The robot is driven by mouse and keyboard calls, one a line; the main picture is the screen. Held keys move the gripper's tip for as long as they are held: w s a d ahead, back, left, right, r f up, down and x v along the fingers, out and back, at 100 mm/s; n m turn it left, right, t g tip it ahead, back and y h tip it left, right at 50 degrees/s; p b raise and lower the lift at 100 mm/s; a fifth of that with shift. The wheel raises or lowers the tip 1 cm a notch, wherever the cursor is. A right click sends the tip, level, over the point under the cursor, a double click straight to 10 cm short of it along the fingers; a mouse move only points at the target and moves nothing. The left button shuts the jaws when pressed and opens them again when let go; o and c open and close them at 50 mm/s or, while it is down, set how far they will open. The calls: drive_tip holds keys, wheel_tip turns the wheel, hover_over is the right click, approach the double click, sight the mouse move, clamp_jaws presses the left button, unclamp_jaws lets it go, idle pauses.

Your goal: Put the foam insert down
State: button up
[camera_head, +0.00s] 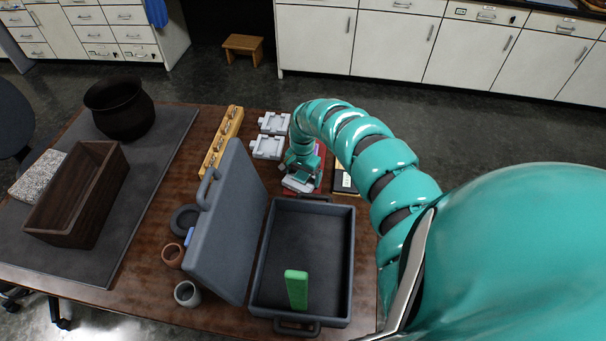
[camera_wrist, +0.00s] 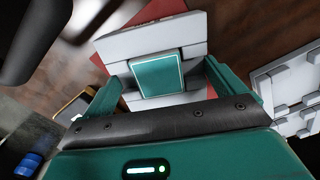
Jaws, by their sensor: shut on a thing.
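My gripper (camera_head: 301,172) is beyond the far edge of the open case and is shut on a pale grey foam insert (camera_head: 297,185). In the wrist view, the stepped foam insert (camera_wrist: 150,40) sits between my teal fingers (camera_wrist: 162,78), over or on a red flat thing (camera_wrist: 102,22). I cannot tell whether it touches what lies beneath. Two similar pale grey pieces (camera_head: 273,122) (camera_head: 267,147) lie on the table left of my gripper. One of them shows at the right of the wrist view (camera_wrist: 290,90).
The dark grey case (camera_head: 350,265) stands open, its lid (camera_head: 228,225) raised on the left. A green block (camera_head: 296,288) stands inside. A wooden holder (camera_head: 221,142), small pots (camera_head: 187,293) and a grey mat (camera_head: 100,270) with a wooden box (camera_head: 80,205) and dark pot (camera_head: 120,108) lie left.

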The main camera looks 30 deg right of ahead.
drive_tip(key=shift+f, duration=0.2)
drive_tip(key=o, duration=0.6)
wheel_tip(320, 180, up, 12)
drive_tip(key=b, duration=0.1)
idle(0.9)
idle(0.4)
